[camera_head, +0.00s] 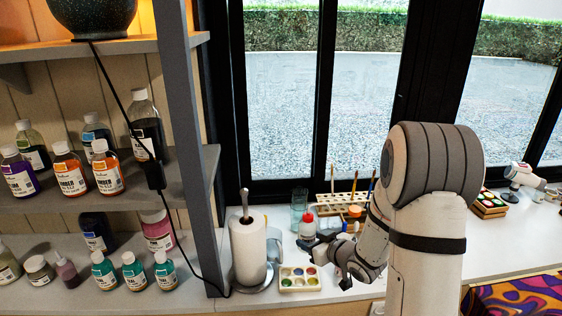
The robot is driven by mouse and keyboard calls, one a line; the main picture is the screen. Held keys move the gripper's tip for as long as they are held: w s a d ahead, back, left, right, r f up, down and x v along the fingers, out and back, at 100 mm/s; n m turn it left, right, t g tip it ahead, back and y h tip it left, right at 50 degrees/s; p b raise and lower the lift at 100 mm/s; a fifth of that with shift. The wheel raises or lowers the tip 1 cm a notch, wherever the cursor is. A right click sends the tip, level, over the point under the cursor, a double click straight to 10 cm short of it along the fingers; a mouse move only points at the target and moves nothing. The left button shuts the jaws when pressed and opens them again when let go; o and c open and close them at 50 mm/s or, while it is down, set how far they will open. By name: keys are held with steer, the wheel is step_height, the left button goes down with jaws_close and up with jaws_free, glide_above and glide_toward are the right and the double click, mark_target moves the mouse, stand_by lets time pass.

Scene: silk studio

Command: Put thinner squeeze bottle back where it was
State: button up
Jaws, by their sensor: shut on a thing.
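The thinner squeeze bottle (307,230) is a small white bottle with a red cap. It stands upright over the white counter, left of my arm. My gripper (313,246) reaches it from the right and is shut on its lower body. The dark fingers and wrist hide part of the bottle's base, so I cannot tell whether it touches the counter.
A paper towel roll (248,252) on a metal stand is close on the left. A paint palette (299,279) lies in front. A clear glass (299,205) and a wooden brush rack (338,203) stand behind. Shelves of bottles (100,200) fill the left.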

steer(key=shift+a+f, duration=0.25)
steer(key=shift+f, duration=0.15)
steer(key=f+m+h, duration=0.1)
steer(key=f+m+t+h+b, duration=0.1)
steer(key=f, duration=0.1)
steer(key=shift+a+f+m+h, duration=0.25)
steer(key=shift+a+m+h, duration=0.05)
steer(key=shift+a+h, duration=0.1)
steer(key=f+m+h, duration=0.1)
steer(key=s+d+f+m+h, duration=0.1)
steer(key=f, duration=0.1)
steer(key=s+f+m+h, duration=0.1)
steer(key=shift+d+f+t+b, duration=0.2)
steer(key=shift+f+t+b, duration=0.1)
steer(key=shift+f+b, duration=0.05)
steer(key=shift+s, duration=0.1)
